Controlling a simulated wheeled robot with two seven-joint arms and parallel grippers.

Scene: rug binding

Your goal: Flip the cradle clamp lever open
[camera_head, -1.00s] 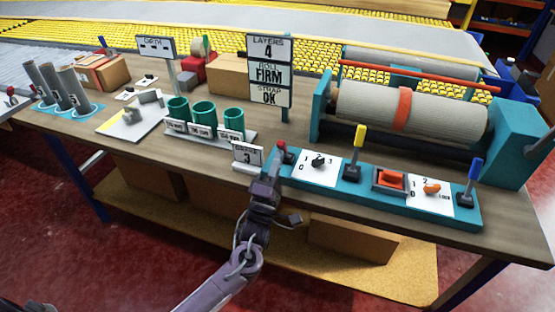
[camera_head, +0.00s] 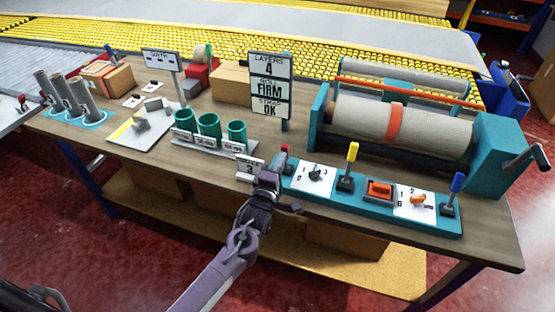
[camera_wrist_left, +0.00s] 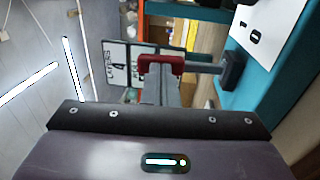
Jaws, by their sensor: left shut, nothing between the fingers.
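A teal control panel (camera_head: 331,196) runs along the table's front edge. At its left end stands a lever with a red grip (camera_head: 284,151); the yellow lever (camera_head: 351,157) and blue lever (camera_head: 456,185) stand further right. No readable label tells which is the cradle clamp lever. My left gripper (camera_head: 273,172) is shut and empty, just in front of the red-grip lever. In the left wrist view, the red grip (camera_wrist_left: 161,62) sits on a metal rod just beyond the fingertips; I cannot tell if they touch. My right gripper is out of view.
The roll (camera_head: 430,128) lies in its teal cradle behind the panel, with a crank (camera_head: 535,157) at the right. A small sign (camera_head: 250,168) stands left of the gripper. Green cups (camera_head: 208,125) and a tall sign (camera_head: 271,85) stand behind. Floor in front is clear.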

